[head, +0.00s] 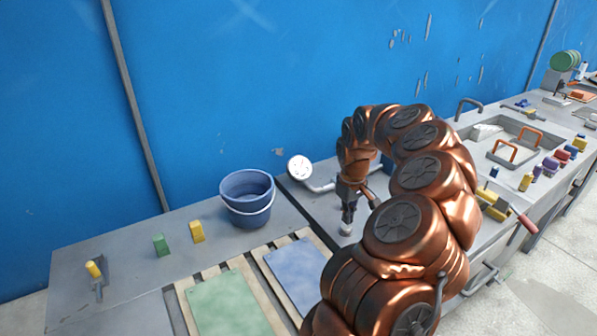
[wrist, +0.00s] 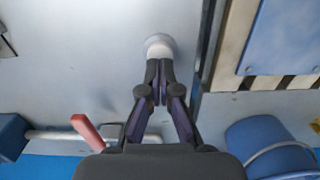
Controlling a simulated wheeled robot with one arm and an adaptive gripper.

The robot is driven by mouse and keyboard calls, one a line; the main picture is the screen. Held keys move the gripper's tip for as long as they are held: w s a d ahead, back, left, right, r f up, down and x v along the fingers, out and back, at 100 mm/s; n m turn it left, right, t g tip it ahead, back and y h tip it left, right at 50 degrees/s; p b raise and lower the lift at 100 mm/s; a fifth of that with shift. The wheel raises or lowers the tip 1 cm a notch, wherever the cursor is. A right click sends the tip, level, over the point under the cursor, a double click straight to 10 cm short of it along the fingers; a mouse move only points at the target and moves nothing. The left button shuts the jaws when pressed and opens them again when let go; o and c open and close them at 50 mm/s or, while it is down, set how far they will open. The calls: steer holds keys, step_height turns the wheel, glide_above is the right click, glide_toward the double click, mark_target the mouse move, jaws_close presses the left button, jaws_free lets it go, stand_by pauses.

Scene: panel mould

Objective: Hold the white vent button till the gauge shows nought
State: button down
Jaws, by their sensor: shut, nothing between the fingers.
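The white vent button (head: 346,230) is a small round knob on the grey bench top. It also shows in the wrist view (wrist: 159,42), just beyond my fingertips. My gripper (head: 347,222) points down at it, shut and empty. In the wrist view the closed fingertips (wrist: 160,66) overlap the button's near edge. They look to be on it or very close above it; I cannot tell whether it is pressed down. The gauge (head: 299,167) is a white round dial on a bent grey pipe, left of my gripper. Its needle is too small to read.
A blue bucket (head: 247,197) stands left of the gauge. Green (head: 220,306) and blue (head: 297,273) panels lie in front of it. A red-handled lever (wrist: 87,131) is close beside my gripper. A sink (head: 515,138) lies to the right.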

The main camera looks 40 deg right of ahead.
steer(key=shift+f+b, duration=1.1)
steer(key=shift+f, duration=0.2)
steer(key=shift+r, duration=0.1)
stand_by(0.8)
steer(key=shift+r+p, duration=0.7)
steer(key=shift+r, duration=2.75)
